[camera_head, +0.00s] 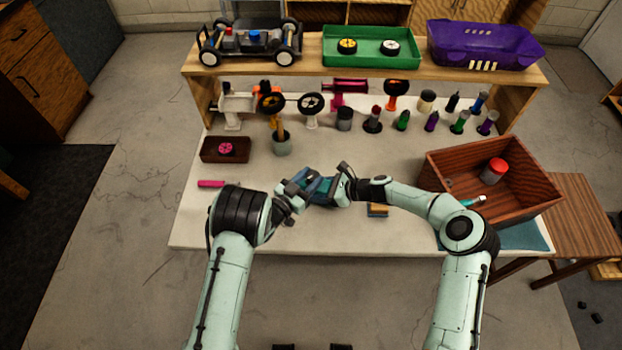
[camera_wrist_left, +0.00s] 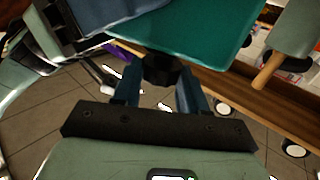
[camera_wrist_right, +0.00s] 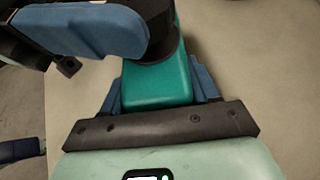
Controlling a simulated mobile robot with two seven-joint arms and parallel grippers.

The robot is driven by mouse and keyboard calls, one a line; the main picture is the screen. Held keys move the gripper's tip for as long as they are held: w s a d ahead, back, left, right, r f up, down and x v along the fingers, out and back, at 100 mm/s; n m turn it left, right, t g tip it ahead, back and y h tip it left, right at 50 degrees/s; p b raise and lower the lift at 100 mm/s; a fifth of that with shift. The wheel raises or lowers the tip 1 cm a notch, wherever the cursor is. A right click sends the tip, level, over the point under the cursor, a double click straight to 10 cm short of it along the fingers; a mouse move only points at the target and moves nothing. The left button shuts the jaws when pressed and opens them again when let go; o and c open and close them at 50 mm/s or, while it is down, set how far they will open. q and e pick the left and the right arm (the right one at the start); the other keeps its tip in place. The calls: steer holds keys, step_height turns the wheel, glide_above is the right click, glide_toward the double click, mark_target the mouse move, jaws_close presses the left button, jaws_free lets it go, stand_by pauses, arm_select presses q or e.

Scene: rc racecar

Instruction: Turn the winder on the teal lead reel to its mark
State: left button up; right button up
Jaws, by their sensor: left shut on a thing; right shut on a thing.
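The teal lead reel (camera_head: 320,184) is held above the white tabletop between my two grippers; it is small and partly covered in the head view. My right gripper (camera_head: 338,188) is shut on its teal body, which shows between the blue fingers in the right wrist view (camera_wrist_right: 158,85). My left gripper (camera_head: 300,187) is shut on the black winder knob (camera_wrist_left: 162,70) on the reel's side. The knob also shows in the right wrist view (camera_wrist_right: 158,30), partly behind a left finger. I cannot make out the mark in any view.
A wooden crate (camera_head: 545,193) with a red-topped jar stands at the right. Several bottles and parts stand behind, below a shelf (camera_head: 310,69) with a car chassis (camera_head: 250,42), green tray (camera_head: 371,61) and purple shell (camera_head: 480,44).

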mark_target(308, 175)
arm_select(q)
steer(key=m+g+h, duration=0.1)
steer(key=m+g, duration=0.1)
steer(key=m+g+h, duration=0.1)
steer(key=g+h, duration=0.1)
steer(key=m+g+h, duration=0.2)
steer(key=shift+w+a+m+g, duration=0.3)
steer(key=shift+w+a+g, duration=0.05)
steer(key=shift+w+g, duration=0.05)
arm_select(e)
steer(key=shift+s+f, duration=0.15)
steer(key=shift+f, duration=0.1)
arm_select(q)
steer(key=shift+w+m+g+h, duration=0.2)
steer(key=shift+m+g+h, duration=0.25)
steer(key=shift+m+g, duration=1.05)
steer(key=shift+w+m+g+h, duration=0.15)
steer(key=shift+m+g+h, duration=0.55)
steer(key=shift+g, duration=1.4)
steer(key=shift+d+m+g+y, duration=0.1)
steer(key=shift+m+g+y, duration=0.15)
steer(key=shift+m+g, duration=0.25)
steer(key=shift+s, duration=0.1)
steer(key=o, duration=0.8)
step_height(308, 175, up, 10)
steer(key=shift+r, duration=0.1)
